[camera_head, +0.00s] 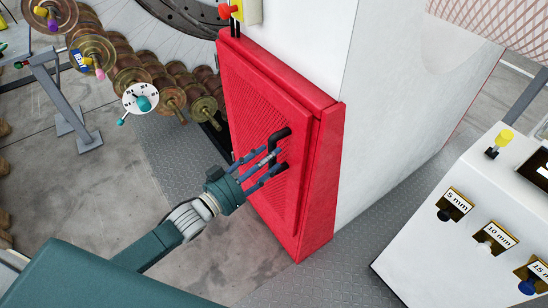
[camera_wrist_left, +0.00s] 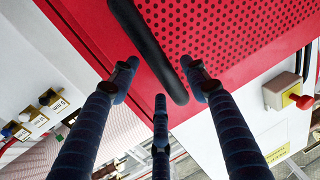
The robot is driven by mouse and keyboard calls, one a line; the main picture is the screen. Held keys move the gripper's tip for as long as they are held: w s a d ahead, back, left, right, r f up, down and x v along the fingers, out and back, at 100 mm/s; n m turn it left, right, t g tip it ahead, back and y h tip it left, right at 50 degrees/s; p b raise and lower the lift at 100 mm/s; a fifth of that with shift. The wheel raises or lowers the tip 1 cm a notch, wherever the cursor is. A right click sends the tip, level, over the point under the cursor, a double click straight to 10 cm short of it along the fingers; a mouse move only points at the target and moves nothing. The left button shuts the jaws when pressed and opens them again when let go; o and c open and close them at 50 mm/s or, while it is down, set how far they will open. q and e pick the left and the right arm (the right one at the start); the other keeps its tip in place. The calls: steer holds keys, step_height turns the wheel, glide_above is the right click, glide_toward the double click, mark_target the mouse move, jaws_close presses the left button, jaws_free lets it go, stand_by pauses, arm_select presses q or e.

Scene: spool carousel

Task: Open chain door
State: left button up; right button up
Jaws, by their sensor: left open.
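The chain door (camera_head: 245,105) is a red perforated panel on the side of a white machine; it looks shut in its red frame. Its black bar handle (camera_head: 275,139) sits near the panel's right side. My left gripper (camera_head: 270,161) is open at the handle, its fingers partly covering it. In the left wrist view the handle (camera_wrist_left: 147,48) runs diagonally between the spread fingertips (camera_wrist_left: 160,82), with the door (camera_wrist_left: 235,35) behind. I cannot tell whether any finger touches the handle. My right gripper is out of view.
A white control box (camera_head: 450,240) with labelled knobs stands at the right. Spools (camera_head: 170,98) and a white dial (camera_head: 141,101) are at the upper left. A red button (camera_head: 225,12) sits above the door. Floor is clear in front of the door.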

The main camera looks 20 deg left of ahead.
arm_select(q)
steer(key=shift+b+x, duration=0.35)
steer(key=shift+x, duration=1)
jaws_close()
steer(key=shift+a, duration=0.1)
